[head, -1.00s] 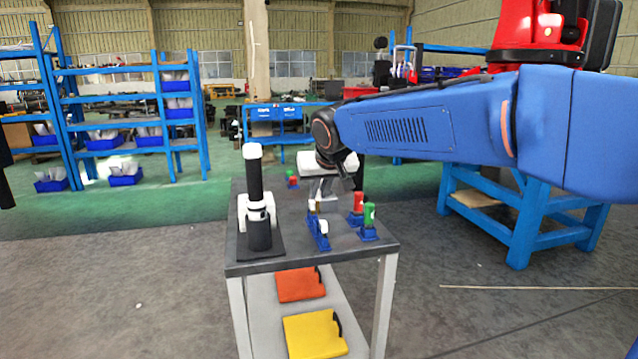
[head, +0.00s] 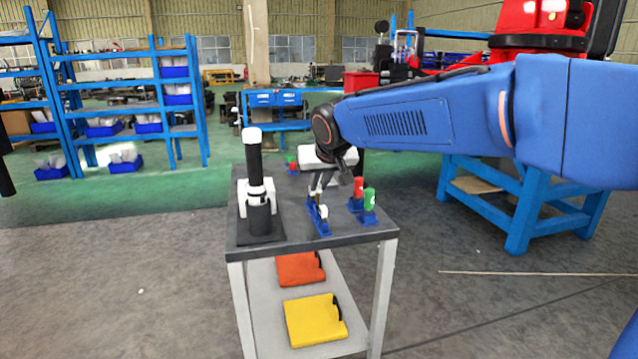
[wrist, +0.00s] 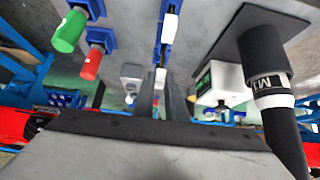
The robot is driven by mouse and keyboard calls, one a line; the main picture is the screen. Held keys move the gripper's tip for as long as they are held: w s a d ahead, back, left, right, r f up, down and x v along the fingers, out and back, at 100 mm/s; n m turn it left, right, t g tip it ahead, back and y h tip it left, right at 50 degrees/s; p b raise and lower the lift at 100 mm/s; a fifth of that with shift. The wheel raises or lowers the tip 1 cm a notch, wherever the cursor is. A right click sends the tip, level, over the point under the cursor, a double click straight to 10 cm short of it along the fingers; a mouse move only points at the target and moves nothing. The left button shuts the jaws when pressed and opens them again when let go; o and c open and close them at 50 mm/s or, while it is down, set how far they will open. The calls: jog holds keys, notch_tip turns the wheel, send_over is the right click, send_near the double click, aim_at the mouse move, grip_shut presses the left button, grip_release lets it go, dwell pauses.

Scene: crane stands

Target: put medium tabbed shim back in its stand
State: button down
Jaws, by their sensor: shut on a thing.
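My gripper (head: 316,190) is over the middle of the table, shut on a small piece with a white end (wrist: 160,76), which I take to be the medium tabbed shim. The fingers and their closeness to the stand hide most of it. A long blue stand (head: 321,228) lies just below and in front of my fingertips. It also shows in the wrist view (wrist: 167,38), in line with the fingers, with another white-topped piece (wrist: 170,27) in it. I cannot tell whether the held piece touches the stand.
Right of the blue stand are a green-topped piece (head: 369,198) and a red-topped piece (head: 359,186) in blue holders. A tall black-and-white cylinder (head: 255,180) stands at the table's left. The front of the dark tabletop (head: 300,238) is clear.

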jog(key=shift+f, duration=0.2)
jog(key=shift+f, duration=1.65)
jog(key=c, duration=1.7)
grip_release()
jog(key=shift+v, duration=2.5)
